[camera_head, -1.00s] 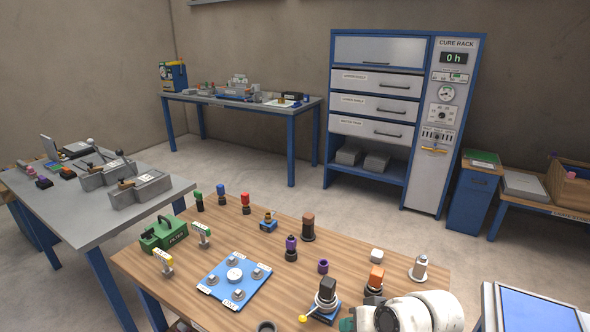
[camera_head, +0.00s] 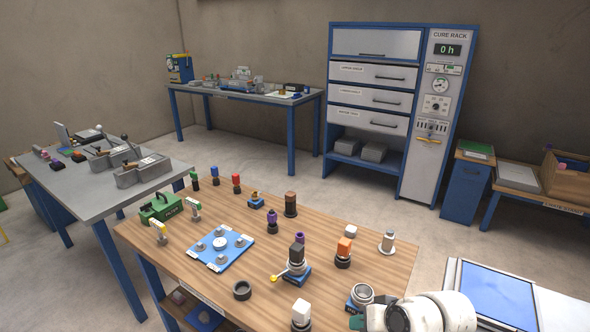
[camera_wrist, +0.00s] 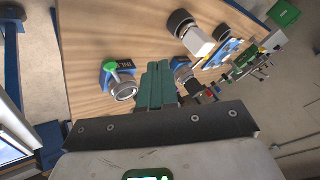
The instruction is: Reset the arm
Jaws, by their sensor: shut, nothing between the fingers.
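My gripper (camera_wrist: 157,84) shows in the wrist view with its two teal fingers shut together and nothing between them. It points over the wooden table (camera_wrist: 90,45). Past the fingertips, a blue-based fitting with a grey ring and green knob (camera_wrist: 122,88) lies to the left. A white-topped dark piece (camera_wrist: 195,38) stands to the upper right. In the head view my white arm is at the lower right, by the near right corner of the wooden table (camera_head: 215,285); the fingertips are not clearly seen there.
The wooden table holds a blue plate (camera_head: 220,248), a green box (camera_head: 160,208), a dark ring (camera_head: 242,290) and several small coloured pieces. A grey bench (camera_head: 85,195) stands left, the cure rack (camera_head: 372,100) behind. A white unit with a blue panel (camera_head: 497,290) is close right of my arm.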

